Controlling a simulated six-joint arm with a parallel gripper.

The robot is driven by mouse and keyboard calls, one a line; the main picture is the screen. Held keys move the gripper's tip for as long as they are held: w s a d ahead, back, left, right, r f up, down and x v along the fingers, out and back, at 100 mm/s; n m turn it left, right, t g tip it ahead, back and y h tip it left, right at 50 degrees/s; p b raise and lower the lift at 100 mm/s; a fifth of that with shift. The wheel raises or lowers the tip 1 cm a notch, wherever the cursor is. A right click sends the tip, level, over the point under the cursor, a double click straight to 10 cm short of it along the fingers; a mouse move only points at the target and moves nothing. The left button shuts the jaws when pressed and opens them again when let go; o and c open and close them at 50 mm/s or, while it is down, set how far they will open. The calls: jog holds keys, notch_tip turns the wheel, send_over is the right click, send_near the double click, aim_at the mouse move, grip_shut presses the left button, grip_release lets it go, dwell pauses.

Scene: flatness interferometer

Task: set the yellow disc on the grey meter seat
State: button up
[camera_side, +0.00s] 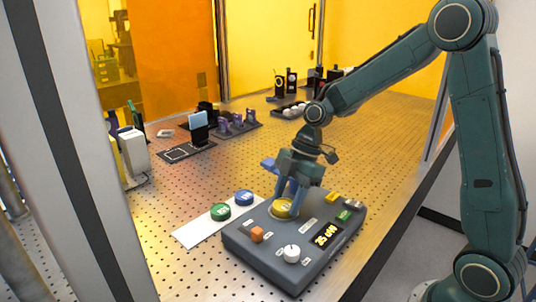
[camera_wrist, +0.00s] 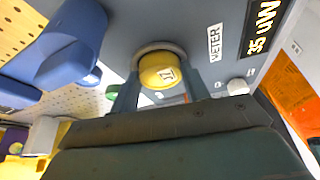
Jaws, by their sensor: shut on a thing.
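The yellow disc (camera_side: 283,208) is at the grey meter seat (camera_side: 273,213) on top of the dark grey meter box (camera_side: 262,265). My gripper (camera_side: 287,201) points down and is shut on the disc, one finger on each side. In the wrist view the yellow disc (camera_wrist: 159,71) shows between the two fingers of my gripper (camera_wrist: 161,84). The round grey rim of the seat (camera_wrist: 158,46) curves around its far side. The disc looks level and in the seat; its underside is hidden.
A green disc (camera_side: 220,211) and a blue disc (camera_side: 244,197) lie on a white strip (camera_side: 194,233) left of the meter. Holders stand farther back; the perforated table is mostly clear.

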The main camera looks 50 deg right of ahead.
jog(key=o, duration=1)
jog(key=shift+s+f, duration=0.15)
jog(key=shift+f, duration=0.5)
jog(key=shift+r, duration=0.65)
jog(key=w+v, duration=0.1)
jog(key=v, duration=1.1)
jog(key=shift+s+r, duration=0.15)
jog(key=shift+s, duration=0.15)
